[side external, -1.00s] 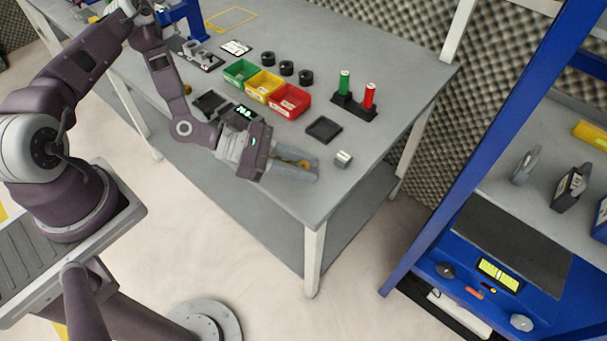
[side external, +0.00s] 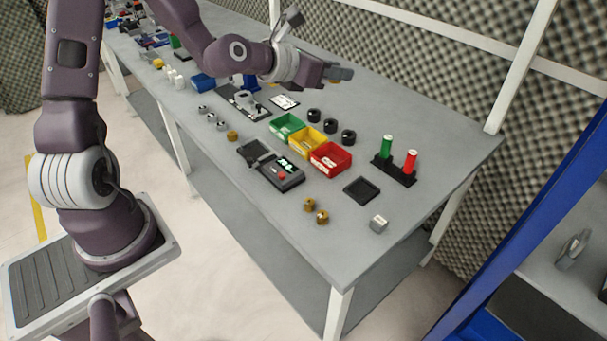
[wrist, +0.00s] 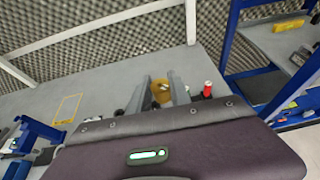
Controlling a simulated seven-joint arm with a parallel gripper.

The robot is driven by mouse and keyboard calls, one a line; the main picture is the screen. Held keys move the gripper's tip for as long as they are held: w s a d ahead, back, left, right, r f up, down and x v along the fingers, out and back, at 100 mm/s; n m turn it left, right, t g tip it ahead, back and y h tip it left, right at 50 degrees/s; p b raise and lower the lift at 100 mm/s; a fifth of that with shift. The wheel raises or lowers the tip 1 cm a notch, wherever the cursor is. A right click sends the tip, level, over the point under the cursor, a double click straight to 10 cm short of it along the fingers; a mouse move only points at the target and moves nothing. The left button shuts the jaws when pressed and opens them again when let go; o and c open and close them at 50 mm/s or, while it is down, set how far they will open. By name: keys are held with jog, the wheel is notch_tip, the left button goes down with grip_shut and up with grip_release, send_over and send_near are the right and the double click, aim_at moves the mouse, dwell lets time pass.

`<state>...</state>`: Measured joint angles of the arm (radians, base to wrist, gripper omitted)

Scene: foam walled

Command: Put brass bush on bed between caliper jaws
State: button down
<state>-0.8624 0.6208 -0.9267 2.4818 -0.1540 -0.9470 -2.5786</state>
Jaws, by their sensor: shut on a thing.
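My gripper (side external: 342,73) is raised above the far part of the bench, and its fingers are shut on a brass bush (side external: 333,80). In the wrist view the bush (wrist: 160,92) sits between the two grey fingers of my gripper (wrist: 159,88). Fingers hide part of it. A grey metal fixture on a black base (side external: 245,101), which looks like the caliper with its bed, stands on the bench lower left of my gripper, well apart from the bush. Its jaws are too small to make out clearly.
Loose brass bushes (side external: 322,217) lie near the front edge. Green, yellow and red bins (side external: 330,157) stand mid-bench, with black rings (side external: 331,126) behind. A digital device (side external: 281,172) is in front. A blue stand (side external: 250,82) rises behind the fixture.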

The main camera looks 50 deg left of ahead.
notch_tip(320, 180, down, 5)
jog(key=d+m+h, duration=0.2)
jog(key=d+h, duration=0.1)
jog(key=m+g+h, duration=0.6)
jog(key=m+h, duration=0.2)
send_over(336, 244)
notch_tip(336, 244, down, 12)
jog(key=shift+y, duration=0.3)
notch_tip(336, 244, down, 10)
jog(key=shift+w+r, duration=0.1)
jog(key=shift+r, duration=0.05)
jog(key=c, duration=1.2)
grip_release()
jog(key=shift+m, duration=0.3)
jog(key=shift+o, duration=0.5)
jog(key=v, duration=0.7)
jog(key=shift+s+f, duration=0.25)
jog(key=shift+f, duration=0.05)
